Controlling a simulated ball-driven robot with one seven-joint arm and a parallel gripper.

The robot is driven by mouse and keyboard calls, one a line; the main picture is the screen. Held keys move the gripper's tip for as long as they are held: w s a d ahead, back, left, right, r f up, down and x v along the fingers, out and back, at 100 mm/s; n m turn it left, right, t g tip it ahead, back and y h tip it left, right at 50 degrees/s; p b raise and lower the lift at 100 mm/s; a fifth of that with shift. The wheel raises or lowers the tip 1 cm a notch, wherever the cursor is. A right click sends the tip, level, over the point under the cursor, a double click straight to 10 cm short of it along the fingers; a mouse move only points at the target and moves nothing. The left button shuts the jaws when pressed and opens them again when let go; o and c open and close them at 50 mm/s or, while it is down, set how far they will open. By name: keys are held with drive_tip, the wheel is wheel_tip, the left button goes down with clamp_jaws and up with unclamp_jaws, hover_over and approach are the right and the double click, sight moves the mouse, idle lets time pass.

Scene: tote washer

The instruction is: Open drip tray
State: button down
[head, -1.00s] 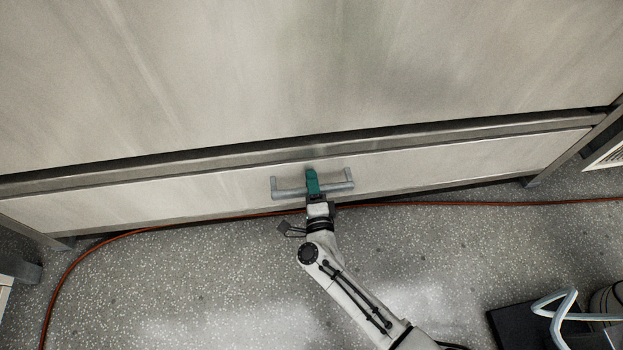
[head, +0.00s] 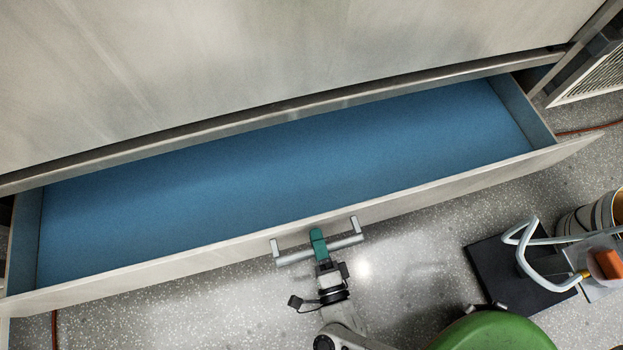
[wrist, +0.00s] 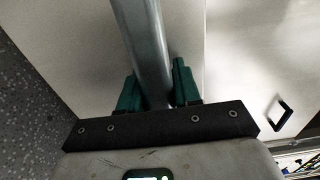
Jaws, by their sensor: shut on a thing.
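The drip tray (head: 290,150) is a wide drawer with a blue inside and a pale front panel. It stands pulled well out of the machine, and its inside looks empty. A grey bar handle (head: 346,241) is fixed to its front. My gripper (head: 318,240), with green fingers, is shut on the middle of the handle bar. In the wrist view the bar (wrist: 146,45) runs between the green fingers of my gripper (wrist: 158,88).
The pale washer body (head: 300,60) rises behind the tray. At the lower right are a black platform with a bent light tube (head: 520,240), a bucket (head: 603,213) and a round green object (head: 492,332). An orange hose (head: 590,128) lies on the speckled floor.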

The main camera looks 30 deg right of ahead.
drive_tip(key=shift+v, duration=0.85)
drive_tip(key=c, duration=0.9)
unclamp_jaws()
drive_tip(key=p+v, duration=0.1)
drive_tip(key=v, duration=0.9)
drive_tip(key=shift+s+a, duration=0.15)
drive_tip(key=shift+s, duration=0.2)
